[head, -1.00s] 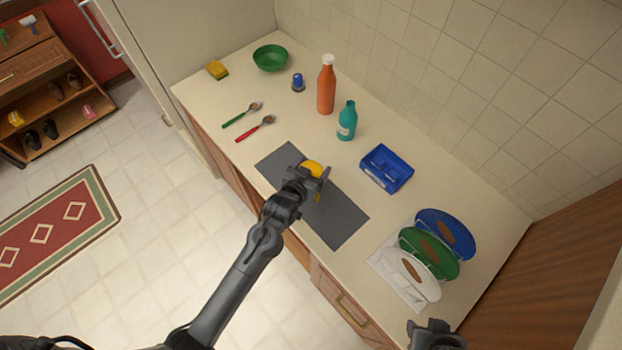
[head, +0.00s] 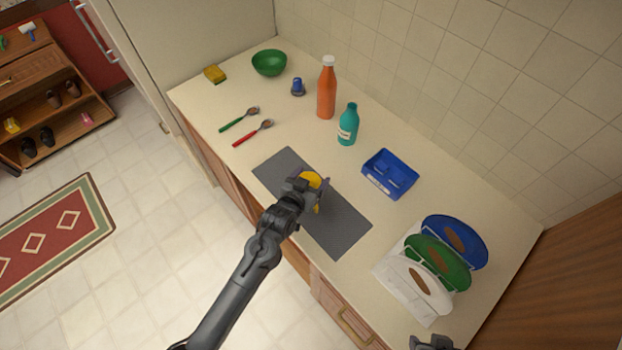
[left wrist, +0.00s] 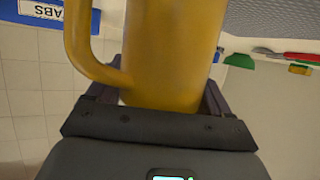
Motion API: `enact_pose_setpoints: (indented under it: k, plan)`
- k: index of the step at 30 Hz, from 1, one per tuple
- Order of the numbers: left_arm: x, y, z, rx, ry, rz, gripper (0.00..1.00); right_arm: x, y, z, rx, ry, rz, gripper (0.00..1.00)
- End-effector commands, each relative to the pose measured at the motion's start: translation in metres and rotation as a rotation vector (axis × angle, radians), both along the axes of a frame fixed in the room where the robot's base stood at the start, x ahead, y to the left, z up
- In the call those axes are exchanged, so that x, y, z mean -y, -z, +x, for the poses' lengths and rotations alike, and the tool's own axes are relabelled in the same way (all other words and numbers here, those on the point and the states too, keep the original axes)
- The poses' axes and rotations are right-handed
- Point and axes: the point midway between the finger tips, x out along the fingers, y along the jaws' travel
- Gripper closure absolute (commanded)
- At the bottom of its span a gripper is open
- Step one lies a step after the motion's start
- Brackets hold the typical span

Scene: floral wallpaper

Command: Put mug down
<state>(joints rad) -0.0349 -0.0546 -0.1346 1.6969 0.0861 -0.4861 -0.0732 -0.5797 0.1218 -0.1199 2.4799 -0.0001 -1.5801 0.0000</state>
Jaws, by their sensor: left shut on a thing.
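A yellow mug (head: 312,179) is held over the dark grey mat (head: 340,233) on the counter. My left gripper (head: 309,190) is shut on it and hides much of it in the head view. In the left wrist view the mug (left wrist: 150,55) fills the middle between the two fingers, with its handle on the left side. I cannot tell whether the mug touches the mat. My right gripper (head: 431,342) shows only in part at the bottom edge of the head view, empty counter edge beside it; its jaws are not clear.
A blue tray (head: 372,181) and a teal bottle (head: 347,128) stand right of the mat. An orange bottle (head: 326,92), green bowl (head: 269,63), spoons (head: 252,133) and sponge (head: 214,75) lie farther back. A rack of plates (head: 438,265) stands at the near right.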

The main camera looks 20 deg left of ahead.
Motion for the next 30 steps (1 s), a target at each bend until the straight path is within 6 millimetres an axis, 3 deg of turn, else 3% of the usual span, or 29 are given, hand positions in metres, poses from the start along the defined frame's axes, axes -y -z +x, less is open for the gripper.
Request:
enact_pose_setpoints:
  k: [4, 5, 8, 20, 30]
  plan:
    - [0.0, 0.003, 0.0, 0.001, 0.0, 0.0, 0.6, -0.001, 0.001, 0.0, 0.001, 0.002, 0.003, 0.57]
    - [0.0, 0.003, 0.0, 0.0, 0.0, 0.0, 0.15, -0.001, 0.0, 0.0, 0.0, 0.003, 0.004, 0.57]
    - [0.0, 0.003, 0.0, 0.0, 0.0, 0.0, 0.0, -0.001, 0.0, 0.0, 0.0, 0.004, 0.005, 0.57]
    - [0.0, -0.002, -0.005, -0.001, 0.0, 0.0, 0.0, -0.001, -0.001, 0.0, 0.0, 0.004, 0.005, 0.57]
    - [-0.004, -0.023, -0.057, -0.002, 0.0, 0.0, 0.0, 0.001, -0.004, 0.0, 0.0, -0.002, -0.003, 0.57]
